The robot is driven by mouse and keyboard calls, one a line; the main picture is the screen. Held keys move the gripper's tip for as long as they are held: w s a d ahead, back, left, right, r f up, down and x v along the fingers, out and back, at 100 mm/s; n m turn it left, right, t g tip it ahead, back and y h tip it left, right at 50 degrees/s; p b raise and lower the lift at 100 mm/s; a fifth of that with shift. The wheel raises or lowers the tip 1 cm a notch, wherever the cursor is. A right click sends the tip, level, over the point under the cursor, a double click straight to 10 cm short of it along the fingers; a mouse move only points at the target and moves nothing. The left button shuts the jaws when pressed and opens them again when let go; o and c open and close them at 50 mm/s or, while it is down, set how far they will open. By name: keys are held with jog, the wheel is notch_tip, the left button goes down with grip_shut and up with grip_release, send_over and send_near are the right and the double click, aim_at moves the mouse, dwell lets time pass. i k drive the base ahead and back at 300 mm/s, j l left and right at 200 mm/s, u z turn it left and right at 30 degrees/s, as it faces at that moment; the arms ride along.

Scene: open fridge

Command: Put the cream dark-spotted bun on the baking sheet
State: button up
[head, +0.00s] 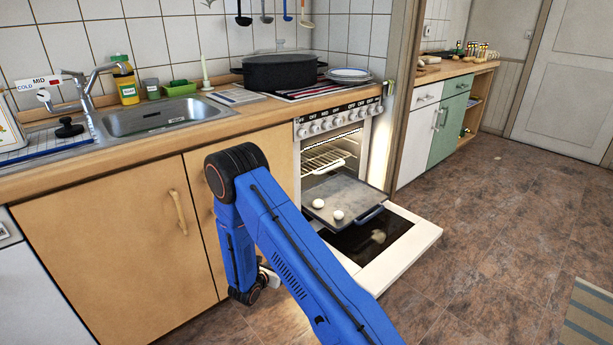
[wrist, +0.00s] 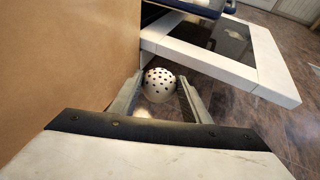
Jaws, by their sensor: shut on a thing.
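The cream bun with dark spots (wrist: 158,84) is held between the two fingers of my gripper (wrist: 160,92) in the wrist view. It is in the air above the brown floor, beside the wooden cabinet front. In the head view my blue arm hides the bun and most of the gripper. The grey baking sheet (head: 345,190) sticks out of the open oven, above the lowered door. Two pale buns, one at the left (head: 318,203) and one at the right (head: 338,215), lie on it. My gripper is left of the sheet and lower than it.
The lowered white oven door (head: 425,240) juts out over the floor, and its edge (wrist: 275,92) is close ahead in the wrist view. The wooden cabinet (head: 130,220) stands close on the left. A wire rack (head: 328,160) is inside the oven.

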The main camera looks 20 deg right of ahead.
aim_at(364, 197)
jog(key=l, duration=0.65)
jog(key=l+u, duration=0.15)
jog(key=l, duration=0.45)
jog(key=k+l, duration=0.1)
jog(key=l, duration=0.55)
jog(key=l+u, duration=0.15)
jog(key=l, duration=0.45)
jog(key=k+l, duration=0.1)
jog(key=l, duration=0.5)
jog(key=k+l+u, duration=0.1)
jog(key=l, duration=0.55)
jog(key=k+l+u, duration=0.1)
jog(key=l, duration=0.5)
